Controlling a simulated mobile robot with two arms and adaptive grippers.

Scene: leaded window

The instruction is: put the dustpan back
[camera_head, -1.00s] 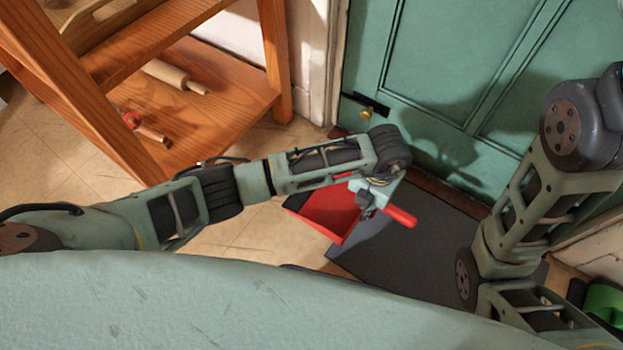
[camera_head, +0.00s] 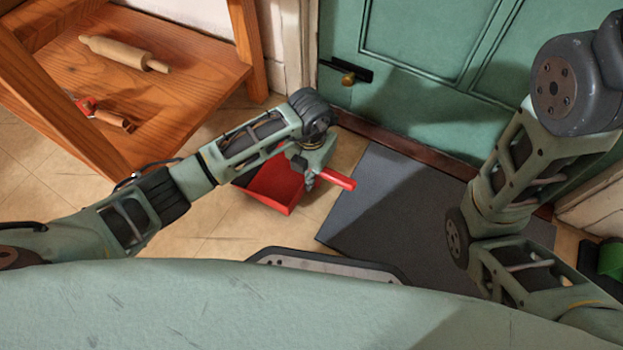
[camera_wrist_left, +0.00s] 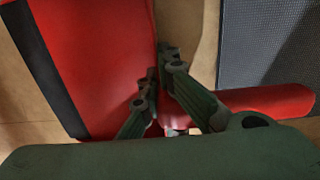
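The red dustpan (camera_head: 276,186) is at the middle of the head view, between the wooden shelf and the dark mat. Its red handle (camera_head: 338,179) points right, reaching the mat's left edge in the picture. My left gripper (camera_head: 307,175) is at the root of the handle. In the left wrist view its fingers (camera_wrist_left: 156,84) are close together on the dustpan (camera_wrist_left: 95,55), with the pan to the left and the handle to the right. How far the dustpan is above the floor is hard to tell. My right arm shows at the right; its gripper is out of view.
A wooden shelf unit (camera_head: 185,75) at the upper left holds a rolling pin (camera_head: 125,53) and a red-ended wooden item (camera_head: 105,115). A green door (camera_head: 430,60) stands behind the dark mat (camera_head: 390,210). Tiled floor (camera_head: 225,225) is bare around the dustpan.

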